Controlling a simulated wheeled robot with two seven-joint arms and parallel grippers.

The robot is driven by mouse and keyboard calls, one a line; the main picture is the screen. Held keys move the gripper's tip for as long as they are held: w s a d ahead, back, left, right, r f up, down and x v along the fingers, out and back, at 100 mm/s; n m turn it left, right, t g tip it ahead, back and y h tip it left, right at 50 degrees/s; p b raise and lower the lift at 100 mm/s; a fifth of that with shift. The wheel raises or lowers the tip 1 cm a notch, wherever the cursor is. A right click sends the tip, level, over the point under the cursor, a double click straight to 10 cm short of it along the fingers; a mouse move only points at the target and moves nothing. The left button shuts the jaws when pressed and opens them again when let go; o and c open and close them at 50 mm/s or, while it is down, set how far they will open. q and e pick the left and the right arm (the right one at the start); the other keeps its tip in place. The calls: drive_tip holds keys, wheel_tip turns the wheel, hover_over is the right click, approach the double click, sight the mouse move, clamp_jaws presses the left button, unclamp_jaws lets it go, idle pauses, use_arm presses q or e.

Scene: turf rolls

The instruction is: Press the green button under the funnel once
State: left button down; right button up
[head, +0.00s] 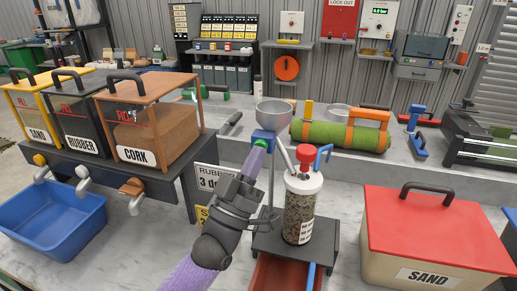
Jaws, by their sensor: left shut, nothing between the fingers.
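A grey funnel (274,113) stands on a metal stand, with a blue block (264,134) just below its bowl. The green button (260,142) shows as a small green patch on the front of this block, partly hidden by my fingers. My left gripper (257,149) is shut and empty, its purple fingertips pointing up at the button. The tips overlap the button's lower edge in the head view; I cannot tell whether they touch it. My right gripper is not in view.
A clear jar (299,213) of granules with a white and red top stands close right of my gripper, on a dark stand. A red-lidded SAND box (437,232) is at the right. Labelled bins, including CORK (151,120), and a blue tub (52,218) are left.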

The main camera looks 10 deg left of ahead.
use_arm(q)
drive_tip(key=shift+s+p, duration=0.6)
drive_tip(key=shift+s, duration=0.3)
drive_tip(key=s+p, duration=0.3)
drive_tip(key=s, duration=0.2)
drive_tip(key=shift+a, duration=0.1)
